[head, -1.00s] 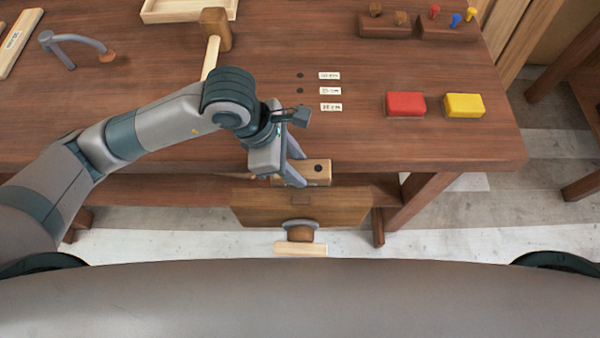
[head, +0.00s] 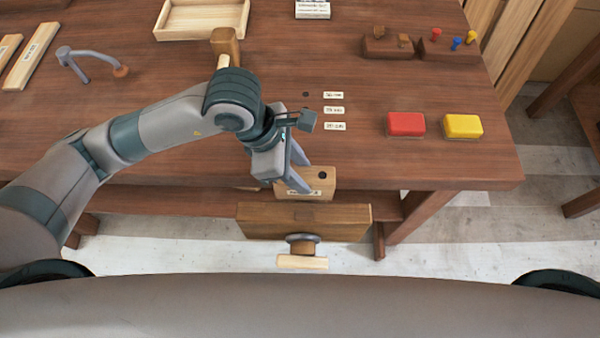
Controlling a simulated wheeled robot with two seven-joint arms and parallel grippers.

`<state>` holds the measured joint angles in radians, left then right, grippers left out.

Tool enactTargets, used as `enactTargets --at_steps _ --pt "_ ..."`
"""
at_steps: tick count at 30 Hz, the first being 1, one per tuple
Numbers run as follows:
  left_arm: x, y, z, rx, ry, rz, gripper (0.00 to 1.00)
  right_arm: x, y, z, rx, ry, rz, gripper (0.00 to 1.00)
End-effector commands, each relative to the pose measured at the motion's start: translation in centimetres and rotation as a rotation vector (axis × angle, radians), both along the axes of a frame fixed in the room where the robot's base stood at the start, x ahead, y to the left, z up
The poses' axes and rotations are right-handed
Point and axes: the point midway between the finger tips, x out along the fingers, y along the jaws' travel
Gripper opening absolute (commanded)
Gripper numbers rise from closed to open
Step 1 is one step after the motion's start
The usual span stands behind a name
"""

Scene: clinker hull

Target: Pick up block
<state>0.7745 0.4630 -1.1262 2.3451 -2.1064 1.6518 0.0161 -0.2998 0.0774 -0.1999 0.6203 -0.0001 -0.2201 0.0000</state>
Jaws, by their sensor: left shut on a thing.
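A light wooden block (head: 321,181) with a dark hole in its top and a pale label low on its front is at the front edge of the workbench (head: 400,160). My left gripper (head: 296,184) is shut on the block at its left part, one finger showing across its front. The block shows just above and behind the wooden jaw (head: 270,222) of a front vise. I cannot tell whether its underside still touches the vise. My right gripper is not in view.
A red block (head: 406,124) and a yellow block (head: 463,126) lie to the right. Small labels (head: 334,110) lie behind the held block. A mallet (head: 226,45) and an open tray (head: 203,20) are farther back. The bench's right front is clear.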

Motion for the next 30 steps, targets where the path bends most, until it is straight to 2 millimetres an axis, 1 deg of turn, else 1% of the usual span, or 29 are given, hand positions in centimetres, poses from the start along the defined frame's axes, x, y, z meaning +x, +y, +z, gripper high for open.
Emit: enactTargets --at_steps 1,3,6,10,15,30 --pt "0.0 -0.1 1.5 -0.003 -0.004 -0.003 0.0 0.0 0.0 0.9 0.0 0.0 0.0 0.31" --pt "0.0 -0.1 2.7 -0.003 -0.003 -0.002 0.0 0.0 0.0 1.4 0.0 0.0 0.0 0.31" --pt "0.0 0.0 4.1 -0.001 -0.003 -0.001 0.0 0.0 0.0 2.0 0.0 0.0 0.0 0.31" --pt "0.0 0.0 5.2 -0.002 -0.002 0.0 0.0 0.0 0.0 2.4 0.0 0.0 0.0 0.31" --pt "0.0 0.0 5.6 -0.001 0.0 0.0 0.0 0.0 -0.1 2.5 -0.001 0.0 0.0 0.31" --pt "0.0 0.0 5.5 -0.001 0.0 -0.003 0.0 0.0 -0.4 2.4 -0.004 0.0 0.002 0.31"
